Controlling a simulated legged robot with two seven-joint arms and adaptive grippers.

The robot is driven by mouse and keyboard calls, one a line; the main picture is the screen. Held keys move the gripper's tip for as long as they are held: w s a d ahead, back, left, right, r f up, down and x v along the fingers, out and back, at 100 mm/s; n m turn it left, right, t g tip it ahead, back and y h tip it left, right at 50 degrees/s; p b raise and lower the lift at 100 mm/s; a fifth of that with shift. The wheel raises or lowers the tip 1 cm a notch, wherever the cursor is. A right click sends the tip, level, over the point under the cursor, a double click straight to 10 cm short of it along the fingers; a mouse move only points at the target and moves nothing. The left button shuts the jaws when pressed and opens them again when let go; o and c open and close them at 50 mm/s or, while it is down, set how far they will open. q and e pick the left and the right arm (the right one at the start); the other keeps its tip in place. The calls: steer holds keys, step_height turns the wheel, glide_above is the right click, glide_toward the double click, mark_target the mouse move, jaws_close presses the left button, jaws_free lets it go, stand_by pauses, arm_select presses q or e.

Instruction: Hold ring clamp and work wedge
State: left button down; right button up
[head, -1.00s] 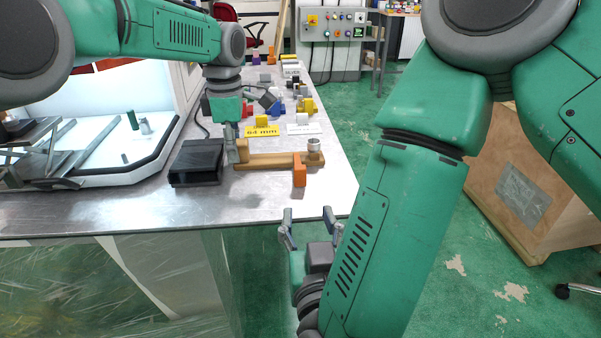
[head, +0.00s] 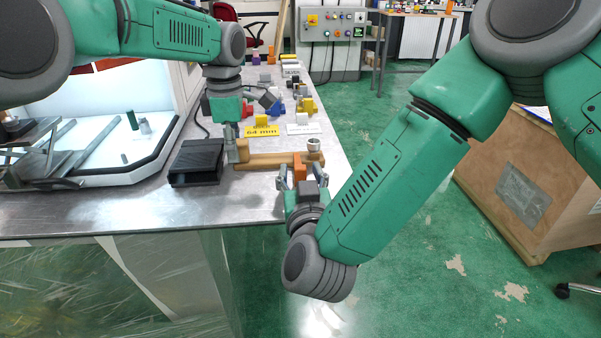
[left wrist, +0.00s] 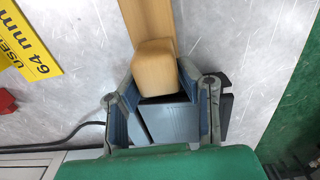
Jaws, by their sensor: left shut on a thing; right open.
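The wooden ring clamp (head: 265,159) lies across the metal table, with a grey ring (head: 314,145) at its right end. An orange wedge (head: 299,164) stands at the clamp's front side near that end. My left gripper (head: 232,152) is shut on the clamp's left end. In the left wrist view the wooden end (left wrist: 155,62) sits between the fingers of my left gripper (left wrist: 160,88). My right gripper (head: 301,174) is open at the table's front edge, its fingers on either side of the wedge; whether they touch it I cannot tell.
A black box (head: 196,162) stands left of the clamp. A yellow 64 mm label (head: 262,131) and a white label (head: 303,129) lie behind it, with several coloured parts beyond. A white-walled machine tray (head: 120,176) is at left. The front table area is clear.

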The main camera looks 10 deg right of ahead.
steer(key=shift+c, duration=0.4)
jaws_close()
steer(key=shift+w, duration=1.4)
steer(key=shift+o, duration=0.4)
jaws_free()
steer(key=shift+s, duration=0.1)
steer(key=s, duration=1.1)
steer(key=shift+s, duration=0.4)
steer(key=shift+f, duration=0.1)
